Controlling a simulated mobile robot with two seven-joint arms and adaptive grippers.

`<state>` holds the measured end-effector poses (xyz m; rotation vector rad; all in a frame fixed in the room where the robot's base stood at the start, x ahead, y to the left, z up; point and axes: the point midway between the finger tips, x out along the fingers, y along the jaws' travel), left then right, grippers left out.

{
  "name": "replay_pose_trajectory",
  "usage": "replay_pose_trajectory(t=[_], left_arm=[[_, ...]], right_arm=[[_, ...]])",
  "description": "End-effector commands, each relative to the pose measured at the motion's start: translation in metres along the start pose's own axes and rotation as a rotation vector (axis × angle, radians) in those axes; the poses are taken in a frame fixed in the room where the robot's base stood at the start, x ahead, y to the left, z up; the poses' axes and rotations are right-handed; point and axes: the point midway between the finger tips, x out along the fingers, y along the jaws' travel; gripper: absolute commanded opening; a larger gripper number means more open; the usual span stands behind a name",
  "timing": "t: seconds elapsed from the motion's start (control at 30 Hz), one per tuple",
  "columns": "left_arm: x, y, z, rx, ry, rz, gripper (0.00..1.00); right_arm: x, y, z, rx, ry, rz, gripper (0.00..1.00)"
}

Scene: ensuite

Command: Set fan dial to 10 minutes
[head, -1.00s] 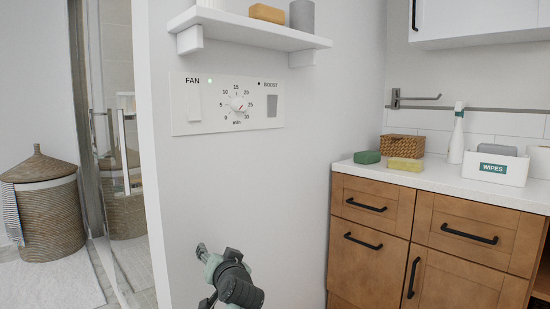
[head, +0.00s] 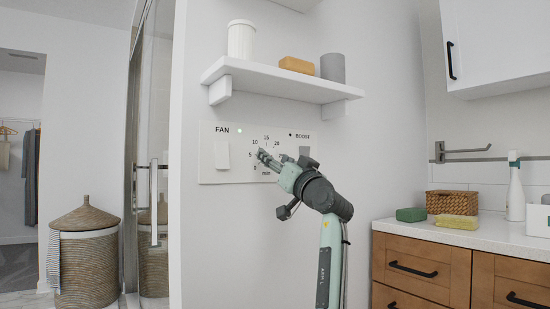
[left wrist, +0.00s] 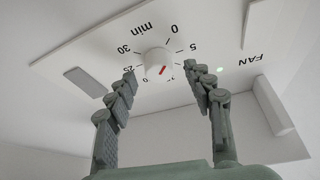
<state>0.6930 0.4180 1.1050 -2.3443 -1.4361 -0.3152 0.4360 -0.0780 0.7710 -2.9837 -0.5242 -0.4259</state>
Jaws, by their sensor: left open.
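The white fan panel (head: 208,173) is on the wall below a shelf. Its round white dial (left wrist: 158,61) shows upside down in the left wrist view, with a red pointer mark; I cannot tell exactly which number it points to. In the head view the gripper hides the dial. My left gripper (head: 264,157) is in front of the panel. In the left wrist view its open fingers (left wrist: 160,75) are to either side of the dial's lower edge, with nothing between them; contact cannot be told. My right gripper is not in view.
The fan switch (head: 222,154) is left of the dial, and the boost button (left wrist: 85,82) shows in the left wrist view. The shelf (head: 280,84) juts out above the panel with a white cup, an orange block and a grey cylinder. A counter (head: 450,233) stands at right.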

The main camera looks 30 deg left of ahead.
Motion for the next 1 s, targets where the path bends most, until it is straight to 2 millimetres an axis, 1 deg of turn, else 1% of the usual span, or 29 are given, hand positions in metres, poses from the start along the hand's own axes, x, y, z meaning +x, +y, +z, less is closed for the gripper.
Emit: replay_pose_trajectory(t=[0.03, 0.13, 0.4, 0.43, 0.8, 0.83, 1.0], left_arm=[[0.0061, -0.0005, -0.0002, 0.001, -0.001, -0.001, 0.52], [0.0121, -0.0004, 0.0004, 0.000, -0.001, -0.001, 0.52], [0.0141, -0.0001, 0.0008, 0.000, -0.001, 0.000, 0.52], [0.0140, -0.0001, 0.0008, 0.000, -0.001, 0.000, 0.51], [0.0138, -0.0001, 0.0009, 0.000, -0.001, 0.000, 0.05], [0.0137, 0.0000, 0.0009, 0.000, -0.001, 0.000, 0.02], [0.0138, -0.0002, 0.0006, 0.004, -0.001, 0.002, 0.02]], right_arm=[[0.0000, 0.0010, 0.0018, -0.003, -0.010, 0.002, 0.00], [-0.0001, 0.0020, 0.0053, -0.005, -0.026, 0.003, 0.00], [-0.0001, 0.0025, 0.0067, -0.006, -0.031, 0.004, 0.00], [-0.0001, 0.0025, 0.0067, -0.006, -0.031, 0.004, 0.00], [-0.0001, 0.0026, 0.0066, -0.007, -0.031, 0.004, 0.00], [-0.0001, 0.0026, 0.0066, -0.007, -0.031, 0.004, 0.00], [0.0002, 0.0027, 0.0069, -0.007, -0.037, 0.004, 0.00]])
